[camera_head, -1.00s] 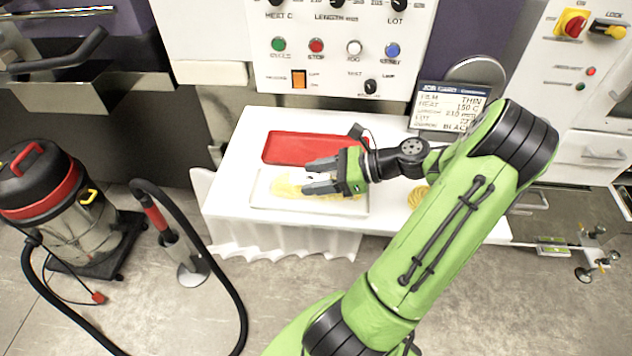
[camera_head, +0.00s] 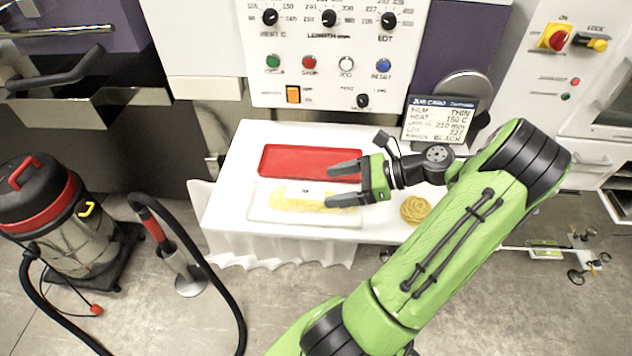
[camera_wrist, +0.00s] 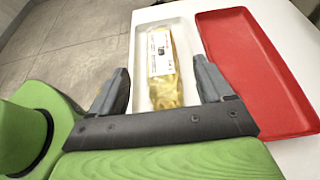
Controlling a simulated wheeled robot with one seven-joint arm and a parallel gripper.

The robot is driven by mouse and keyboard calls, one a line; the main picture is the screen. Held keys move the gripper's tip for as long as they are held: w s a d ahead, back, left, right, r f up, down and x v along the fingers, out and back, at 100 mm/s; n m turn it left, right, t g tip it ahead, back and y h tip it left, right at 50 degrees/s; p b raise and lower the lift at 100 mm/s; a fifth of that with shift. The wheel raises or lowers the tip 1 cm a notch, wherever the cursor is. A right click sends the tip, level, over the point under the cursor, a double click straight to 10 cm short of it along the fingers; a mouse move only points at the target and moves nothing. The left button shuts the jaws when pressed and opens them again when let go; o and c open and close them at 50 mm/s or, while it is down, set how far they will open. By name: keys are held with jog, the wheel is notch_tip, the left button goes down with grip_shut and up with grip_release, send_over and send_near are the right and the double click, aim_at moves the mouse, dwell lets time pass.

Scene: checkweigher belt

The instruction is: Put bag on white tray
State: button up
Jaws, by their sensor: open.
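The bag (camera_head: 300,201) is clear with yellow contents and a white printed label. It lies in the white tray (camera_head: 256,212), which sits on the white table in front of a red tray. In the wrist view the bag (camera_wrist: 164,72) lies lengthwise in the white tray (camera_wrist: 143,96), with the label towards its far end. My gripper (camera_head: 343,186) is open and empty, above the right end of the white tray. In the wrist view the fingers of my gripper (camera_wrist: 164,88) stand wide apart on either side of the bag, not touching it.
The empty red tray (camera_head: 285,161) lies just behind the white one. A coiled yellow bundle (camera_head: 415,210) rests at the right on the table. A control panel (camera_head: 325,60) and a sign (camera_head: 440,118) stand behind. A vacuum cleaner (camera_head: 70,225) stands on the floor at left.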

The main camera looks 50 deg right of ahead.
jog(key=p+v, duration=0.2)
jog(key=v, duration=0.4)
jog(key=w+a+n+g, duration=0.1)
jog(key=w+a+n, duration=0.1)
jog(key=w+a+r+n+g, duration=0.1)
jog(key=w+a+n+g, duration=0.1)
jog(key=a, duration=0.1)
jog(key=w+a+r+n+g, duration=0.1)
jog(key=w+a+n+g, duration=0.1)
jog(key=shift+w+a+h, duration=0.3)
jog(key=shift+w+a, duration=0.05)
jog(key=shift+w, duration=0.05)
jog(key=w+a+r+n+g+h, duration=0.2)
jog(key=a+n+g, duration=0.1)
jog(key=a+n, duration=0.4)
jog(key=s+a+r+n+t+h, duration=0.3)
jog(key=s+a+r+n+h, duration=0.2)
jog(key=a+n, duration=0.8)
jog(key=s+r+n, duration=0.2)
jog(key=s, duration=0.2)
jog(key=shift+s+h, duration=0.3)
jog(key=shift+s, duration=0.1)
jog(key=shift+a+r, duration=0.1)
